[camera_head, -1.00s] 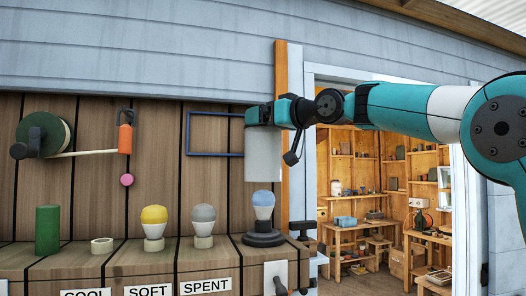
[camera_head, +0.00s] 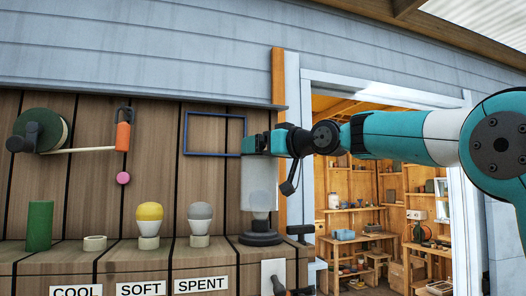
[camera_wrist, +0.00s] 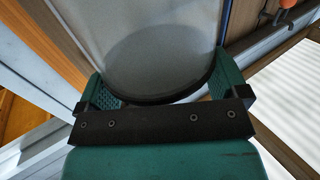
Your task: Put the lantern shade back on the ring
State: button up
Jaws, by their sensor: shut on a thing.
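The lantern shade (camera_head: 259,188) is a pale, translucent cylinder, held upright at its top by my gripper (camera_head: 262,146). My gripper is shut on it. In the wrist view, the shade (camera_wrist: 160,55) fills the space between the two teal fingers (camera_wrist: 166,92). The bulb shows faintly through the shade, so the shade is around it. The dark round lantern base (camera_head: 261,239) stands on the wooden ledge right below. I cannot make out the ring separately from the base.
A yellow bulb (camera_head: 149,212) and a grey bulb (camera_head: 200,212) stand on holders to the left. A pale empty ring-shaped holder (camera_head: 95,243) and a green cylinder (camera_head: 39,225) stand farther left. A blue frame (camera_head: 187,135) is on the wall behind; a doorpost (camera_head: 279,110) is close on the right.

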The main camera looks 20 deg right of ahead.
aim_at(274, 173)
jog(key=shift+s, duration=0.1)
jog(key=shift+f+b, duration=0.2)
jog(key=shift+b, duration=0.2)
notch_tip(274, 173, down, 4)
jog(key=b, duration=0.3)
jog(key=shift+r+b, duration=0.1)
jog(key=shift+b, duration=0.25)
dwell(1.1)
jog(key=shift+f+b, duration=0.4)
jog(key=shift+b, duration=0.15)
jog(key=shift+f+b, duration=0.6)
jog(key=shift+f, duration=0.05)
